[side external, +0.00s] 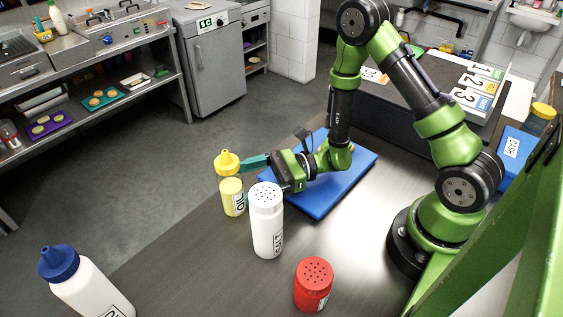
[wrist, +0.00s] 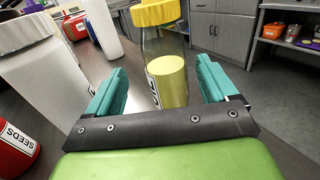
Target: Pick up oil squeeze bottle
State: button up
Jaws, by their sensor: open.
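The oil squeeze bottle (side external: 232,197) stands upright near the table's left edge, with a yellow cap, a clear body with yellow oil and a label partly reading OIL. In the wrist view the bottle (wrist: 170,82) shows between the teal fingers, with gaps on both sides and its nozzle out of frame. My gripper (side external: 250,170) is open and low over the table, its fingers pointing at the bottle. In the wrist view my gripper (wrist: 161,72) holds nothing. In the side view the white shaker hides part of the gripper and the bottle's right side.
The white shaker (side external: 267,222) stands close in front of my gripper. A red shaker (side external: 313,284) stands nearer the camera. A white bottle with a blue cap (side external: 86,285) is at lower left. A blue board (side external: 325,197) lies under my arm.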

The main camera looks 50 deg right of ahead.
aim_at(223, 188)
jog(key=x, duration=0.6)
jog(key=shift+w+f, duration=0.35)
jog(key=c, duration=1.2)
